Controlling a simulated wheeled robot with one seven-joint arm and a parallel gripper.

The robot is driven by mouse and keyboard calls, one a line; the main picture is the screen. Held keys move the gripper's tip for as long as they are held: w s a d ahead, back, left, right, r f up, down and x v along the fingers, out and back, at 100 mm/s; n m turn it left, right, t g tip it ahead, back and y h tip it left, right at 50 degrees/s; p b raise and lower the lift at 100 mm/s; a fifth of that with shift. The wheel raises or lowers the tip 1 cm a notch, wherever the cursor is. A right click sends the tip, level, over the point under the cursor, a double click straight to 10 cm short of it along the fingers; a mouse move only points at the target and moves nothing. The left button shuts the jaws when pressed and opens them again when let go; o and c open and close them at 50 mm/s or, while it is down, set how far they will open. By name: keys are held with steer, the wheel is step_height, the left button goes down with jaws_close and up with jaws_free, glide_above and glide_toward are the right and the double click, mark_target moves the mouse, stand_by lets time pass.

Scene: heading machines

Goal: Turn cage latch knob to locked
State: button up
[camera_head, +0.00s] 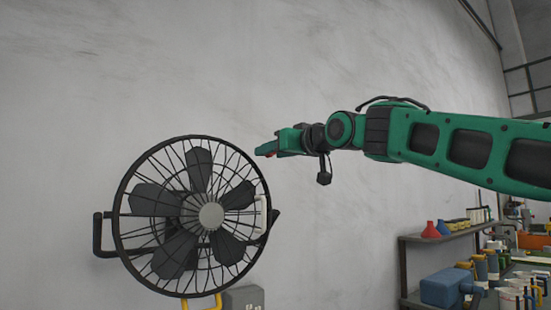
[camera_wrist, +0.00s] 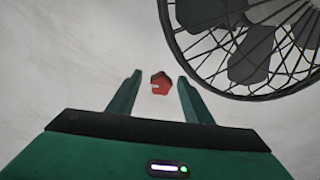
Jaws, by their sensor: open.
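A red five-sided knob (camera_wrist: 161,85) with a white mark shows in the wrist view, between the two fingers of my gripper (camera_wrist: 159,76). I take it to be the latch knob. The fingers stand apart on its left and right, and I cannot tell whether either touches it. In the head view my gripper (camera_head: 267,149) is just off the upper right rim of a black wire fan cage (camera_head: 125,185). A small bit of red (camera_head: 272,155) shows at its tip. Most of the knob is hidden there.
The cage has a pale handle (camera_head: 263,214) on its right side and a yellow handle (camera_head: 203,304) below. A grey box (camera_head: 243,298) is beneath. A cluttered shelf (camera_head: 440,238) stands at lower right. The wall area above the cage is clear.

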steer(key=c, duration=1.1)
steer(key=shift+o, duration=0.2)
steer(key=shift+w+d, duration=0.1)
steer(key=n, duration=0.3)
steer(key=shift+d, duration=0.1)
steer(key=n, duration=0.5)
steer(key=shift+w+r, duration=0.1)
steer(key=shift+n, duration=4.9)
